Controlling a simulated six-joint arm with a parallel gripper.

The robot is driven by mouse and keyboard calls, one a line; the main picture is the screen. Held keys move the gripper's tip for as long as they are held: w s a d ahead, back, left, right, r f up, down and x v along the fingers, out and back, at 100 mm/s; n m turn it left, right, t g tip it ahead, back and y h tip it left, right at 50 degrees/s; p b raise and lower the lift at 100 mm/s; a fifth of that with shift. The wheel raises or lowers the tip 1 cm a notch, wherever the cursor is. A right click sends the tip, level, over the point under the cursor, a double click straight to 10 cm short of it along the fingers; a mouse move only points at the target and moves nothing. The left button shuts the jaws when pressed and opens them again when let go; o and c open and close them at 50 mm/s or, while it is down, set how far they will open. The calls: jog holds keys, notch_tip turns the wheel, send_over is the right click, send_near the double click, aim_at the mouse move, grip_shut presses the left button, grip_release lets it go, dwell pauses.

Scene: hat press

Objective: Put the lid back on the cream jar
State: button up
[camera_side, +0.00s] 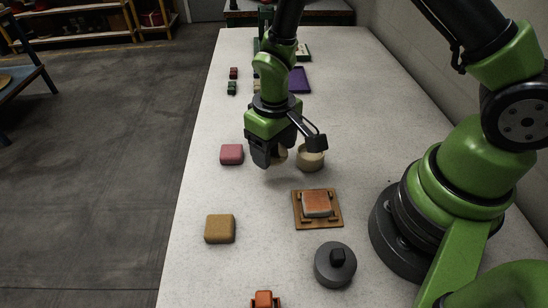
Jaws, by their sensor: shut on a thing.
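The cream jar (310,161) is a short, round, pale beige pot standing on the table, just right of my gripper. My gripper (267,161) points down, low over the table, with its dark fingers close together. It is shut on a small pale piece, which looks like the lid (281,154); only its right edge shows beside the fingers. The lid is left of the jar and looks apart from it. The fingers hide most of the lid, and I cannot tell whether it touches the table. A dark part of my wrist overlaps the jar's top.
A pink block (232,154) lies left of my gripper. Nearer are a mustard block (220,229), a wooden board (331,222) with an orange-topped block, a dark grey round thing (335,268) and an orange piece (264,299). A purple tray (299,80) lies farther back. Table right of the jar is clear.

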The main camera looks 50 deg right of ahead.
aim_at(280, 152)
jog(key=r, duration=0.2)
jog(key=d+r, duration=0.1)
jog(key=r, duration=0.2)
jog(key=shift+s+d, duration=0.1)
jog(key=shift+s, duration=0.1)
jog(key=s+d+m, duration=0.3)
jog(key=s+d, duration=0.1)
jog(key=d, duration=0.2)
jog(key=shift+w+a+f, duration=0.1)
jog(key=shift+f, duration=2.75)
jog(key=shift+f, duration=0.15)
jog(key=o, duration=1.1)
